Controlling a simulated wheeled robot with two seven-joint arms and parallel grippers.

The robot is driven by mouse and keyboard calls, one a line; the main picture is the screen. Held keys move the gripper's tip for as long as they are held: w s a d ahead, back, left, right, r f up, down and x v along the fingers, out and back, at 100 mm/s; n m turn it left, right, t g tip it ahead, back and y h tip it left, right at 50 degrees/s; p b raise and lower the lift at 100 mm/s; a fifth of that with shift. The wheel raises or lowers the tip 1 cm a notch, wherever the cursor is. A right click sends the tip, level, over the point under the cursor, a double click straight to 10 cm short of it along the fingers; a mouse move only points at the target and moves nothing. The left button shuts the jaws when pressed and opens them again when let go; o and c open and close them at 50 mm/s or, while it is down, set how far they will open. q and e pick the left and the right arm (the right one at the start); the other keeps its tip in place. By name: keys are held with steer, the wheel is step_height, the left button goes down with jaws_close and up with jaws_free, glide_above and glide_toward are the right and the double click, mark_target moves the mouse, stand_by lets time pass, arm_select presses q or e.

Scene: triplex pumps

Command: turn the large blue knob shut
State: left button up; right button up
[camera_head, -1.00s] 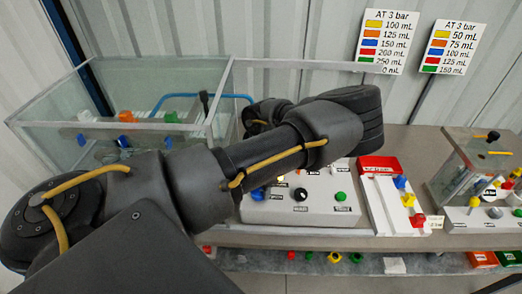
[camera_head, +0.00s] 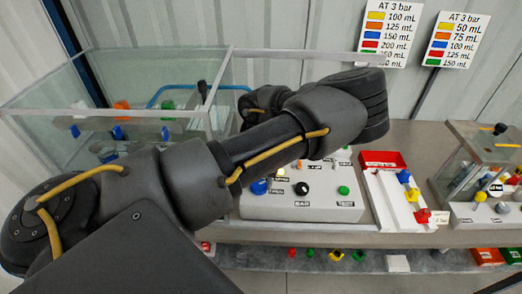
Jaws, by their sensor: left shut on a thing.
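The large blue knob (camera_head: 259,187) is at the left end of the white control box (camera_head: 302,207). My left arm comes in from the left, reaches across the box and bends back at the right. The wrist of my left gripper (camera_head: 262,103) shows behind the arm. My right gripper is not in view.
The box also has a black knob (camera_head: 302,188) and a green knob (camera_head: 344,190). A glass tank (camera_head: 180,130) stands left, close to the arm.

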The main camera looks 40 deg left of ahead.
arm_select(q)
steer(key=n+b, duration=0.3)
steer(key=n, duration=0.2)
steer(key=shift+s+a+f+n, duration=0.1)
steer(key=shift+n, duration=0.2)
steer(key=n+b, duration=0.2)
steer(key=n, duration=0.2)
steer(key=shift+s+n, duration=0.1)
steer(key=shift+n, duration=0.6)
steer(key=o, duration=1)
step_height(320, 180, up, 11)
steer(key=p, duration=0.8)
